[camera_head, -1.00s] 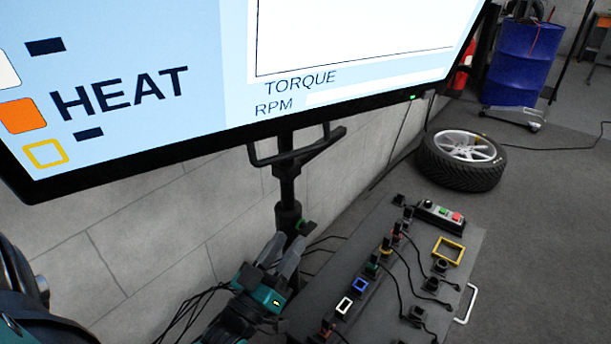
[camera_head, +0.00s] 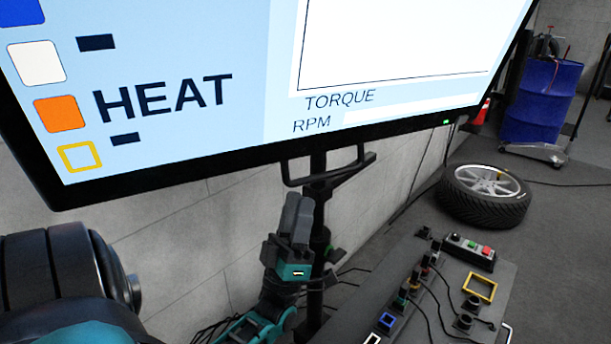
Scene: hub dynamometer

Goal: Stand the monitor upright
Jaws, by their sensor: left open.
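The monitor (camera_head: 300,70) fills the upper part of the head view, its lit screen showing "HEAT", "TORQUE" and "RPM". Its lower edge slants up to the right. A black handle bar (camera_head: 330,168) hangs below that edge, in front of the stand's dark pole (camera_head: 316,230). My left gripper (camera_head: 297,208) points up just below the handle, in front of the pole. It looks apart from the handle, with nothing seen between its fingers. The gap between the fingers is hard to see from this side. My right gripper is not in view. The monitor's top is out of frame.
A grey panel (camera_head: 395,270) with cables, plugs and a button box (camera_head: 470,250) stands at lower right. A wheel (camera_head: 485,195) lies on the floor behind it. A blue barrel (camera_head: 538,105) stands at far right. A block wall (camera_head: 190,240) runs behind the pole.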

